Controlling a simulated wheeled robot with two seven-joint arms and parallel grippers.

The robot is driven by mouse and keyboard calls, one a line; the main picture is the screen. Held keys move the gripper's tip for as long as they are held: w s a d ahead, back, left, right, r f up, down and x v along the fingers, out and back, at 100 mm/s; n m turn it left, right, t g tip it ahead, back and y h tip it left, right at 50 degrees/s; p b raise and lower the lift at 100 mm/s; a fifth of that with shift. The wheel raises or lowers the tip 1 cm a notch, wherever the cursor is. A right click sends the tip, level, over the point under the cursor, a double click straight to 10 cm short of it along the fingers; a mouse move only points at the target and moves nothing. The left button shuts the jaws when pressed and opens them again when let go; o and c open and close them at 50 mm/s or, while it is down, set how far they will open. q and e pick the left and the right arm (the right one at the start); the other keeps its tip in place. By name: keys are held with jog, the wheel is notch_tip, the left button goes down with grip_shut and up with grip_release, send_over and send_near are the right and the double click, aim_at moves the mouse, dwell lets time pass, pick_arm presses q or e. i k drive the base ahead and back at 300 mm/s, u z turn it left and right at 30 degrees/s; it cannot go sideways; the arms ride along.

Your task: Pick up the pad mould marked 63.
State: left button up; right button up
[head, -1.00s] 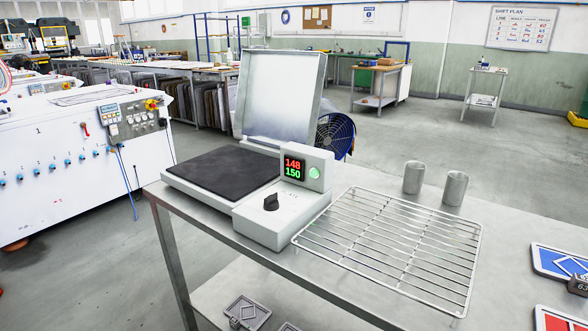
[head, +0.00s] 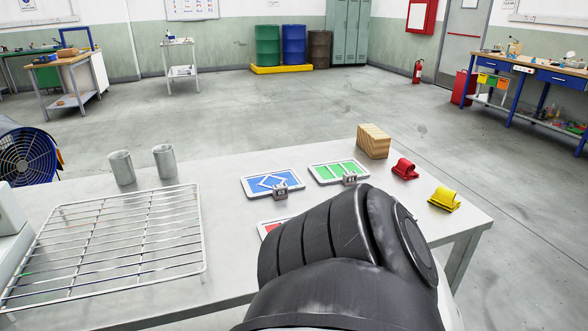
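A flat blue pad mould (head: 272,182) with a pale rim and a white diamond pattern lies on the metal table. The small dark grey tag (head: 280,191) at its front edge appears to read 63. A green one (head: 338,172) with its own tag lies just right of it. A red one (head: 268,228) lies in front, mostly hidden behind my large black arm link. Neither of my grippers shows in the head view. Nothing touches the blue mould in what I can see.
On the table (head: 226,190) are a wire rack (head: 110,245), two metal cylinders (head: 121,167) (head: 164,161), a wooden block (head: 374,141), a red clip (head: 405,168) and a yellow clip (head: 444,199). Bare tabletop lies between the rack and the blue mould.

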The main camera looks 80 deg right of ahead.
aim_at(274, 181)
jog(key=u, duration=0.6)
jog(key=k, duration=1.2)
jog(key=z, duration=0.55)
